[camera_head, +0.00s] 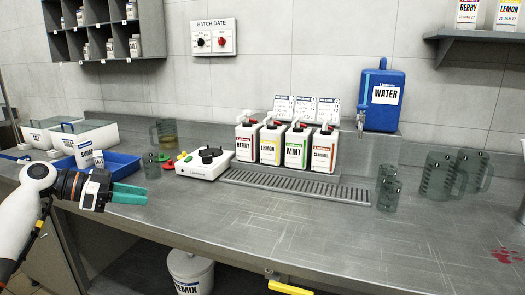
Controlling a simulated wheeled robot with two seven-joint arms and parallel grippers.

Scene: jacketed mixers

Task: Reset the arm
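My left arm comes in from the left, and its gripper (130,194) with green fingers hangs over the front left part of the steel counter (270,222), pointing right. It is seen from the side, and I cannot tell whether the fingers are apart or closed. No object shows between or beyond the fingertips. The blue tray (122,163) is just behind it. My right arm and gripper are not in view.
A white device (202,164) with a dark top stands right of the gripper, near measuring jugs (167,132). Farther right are labelled bottles (270,143), a drip grate (295,186), a blue water container (381,98) and clear jugs (437,175). The front middle counter is clear.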

